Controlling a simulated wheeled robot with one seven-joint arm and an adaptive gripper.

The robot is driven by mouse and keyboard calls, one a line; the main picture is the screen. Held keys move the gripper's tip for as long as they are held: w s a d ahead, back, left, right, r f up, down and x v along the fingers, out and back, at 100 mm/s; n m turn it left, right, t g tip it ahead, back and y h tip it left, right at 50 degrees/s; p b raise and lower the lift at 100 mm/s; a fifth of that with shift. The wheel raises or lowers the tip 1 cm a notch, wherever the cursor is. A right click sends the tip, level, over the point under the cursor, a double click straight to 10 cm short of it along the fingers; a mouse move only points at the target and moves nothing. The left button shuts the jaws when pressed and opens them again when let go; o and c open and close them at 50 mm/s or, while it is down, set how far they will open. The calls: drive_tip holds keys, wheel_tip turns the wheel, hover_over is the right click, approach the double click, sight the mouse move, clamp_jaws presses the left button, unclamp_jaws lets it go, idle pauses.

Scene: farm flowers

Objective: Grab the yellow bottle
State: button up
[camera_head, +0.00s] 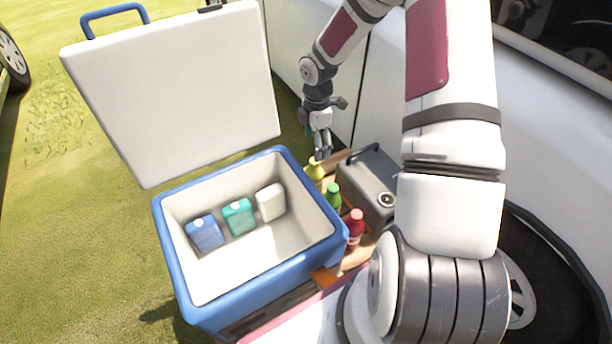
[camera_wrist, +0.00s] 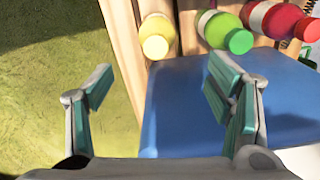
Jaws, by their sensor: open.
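The yellow bottle (camera_head: 315,172) stands at the far end of a short row beside the blue cooler, just below my gripper (camera_head: 322,150) in the head view. In the wrist view my gripper (camera_wrist: 160,85) has its two teal-padded fingers spread wide with nothing between them. The yellow bottle (camera_wrist: 157,36) shows there beyond the fingertips, its round cap facing the camera and lying roughly between the two fingers sideways. The fingers appear apart from it. The bottle's lower part is hidden in the head view.
A green bottle (camera_head: 333,195) and a red bottle (camera_head: 355,227) stand in the same row. The open blue cooler (camera_head: 170,240) holds several small packs. A grey box (camera_head: 372,178) sits right of the bottles, close to the white vehicle (camera_head: 370,85). Grass lies left.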

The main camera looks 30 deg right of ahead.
sight(315, 170)
wheel_tip(315, 170, down, 8)
drive_tip(key=shift+f+b, duration=0.15)
drive_tip(key=shift+b, duration=0.8)
drive_tip(key=shift+w+d+f+b, duration=0.15)
drive_tip(key=shift+f+b, duration=0.25)
drive_tip(key=shift+f, duration=0.95)
drive_tip(key=shift+w+d+f+b, duration=0.15)
drive_tip(key=shift+f+b, duration=0.25)
drive_tip(key=shift+f, duration=0.9)
drive_tip(key=shift+a, duration=0.1)
drive_tip(key=shift+c, duration=0.6)
clamp_jaws()
